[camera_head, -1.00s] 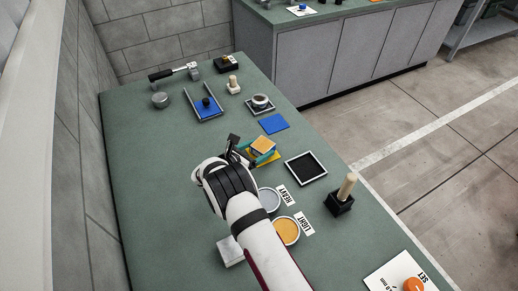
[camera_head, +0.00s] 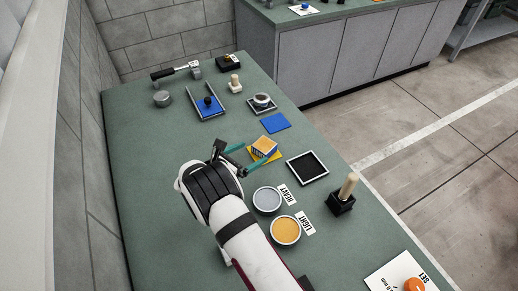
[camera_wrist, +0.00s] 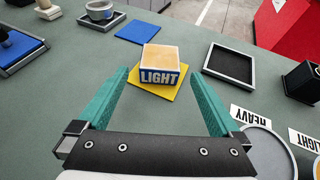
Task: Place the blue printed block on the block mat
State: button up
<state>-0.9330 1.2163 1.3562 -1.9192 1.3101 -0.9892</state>
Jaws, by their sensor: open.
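The blue printed block (camera_head: 264,145) has a tan top and the white word LIGHT on its side; it also shows in the wrist view (camera_wrist: 159,66). It rests upright on a yellow square mat (camera_wrist: 149,93), whose corners show around it. A flat blue square mat (camera_head: 275,123) lies bare behind it. My gripper (camera_wrist: 160,75) is open and empty. Its teal fingers point toward the block, one on each side in the wrist view, with a gap to it on both sides.
A black framed tray (camera_head: 307,168) lies right of the block. A grey dish (camera_head: 267,200) labelled HEAVY and an orange dish (camera_head: 285,230) labelled LIGHT are nearer my arm. A wooden-handled black stamp (camera_head: 341,203) stands near the right edge.

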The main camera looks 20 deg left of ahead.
jog(key=v, duration=0.6)
jog(key=shift+s, duration=0.1)
jog(key=s+d+r+m+g+h, duration=0.2)
jog(key=d+r+m+g, duration=0.5)
jog(key=d, duration=0.5)
jog(key=s+d+r+m+g+h, duration=0.1)
jog(key=s+d+r+m+g, duration=0.15)
jog(key=d+r+m, duration=0.6)
jog(key=s+d+m+g+y, duration=0.4)
jog(key=s+d+m, duration=0.75)
jog(key=s, duration=0.25)
jog(key=s+a+m+y, duration=0.2)
jog(key=s+m+y, duration=0.1)
jog(key=s+m, duration=0.2)
jog(key=s+a+r+m+y, duration=0.1)
jog(key=s+m+y, duration=0.1)
jog(key=s+m, duration=0.3)
jog(key=shift+s+a+t+y, duration=0.2)
jog(key=shift+a+t+y, duration=0.15)
jog(key=shift+a+y, duration=0.05)
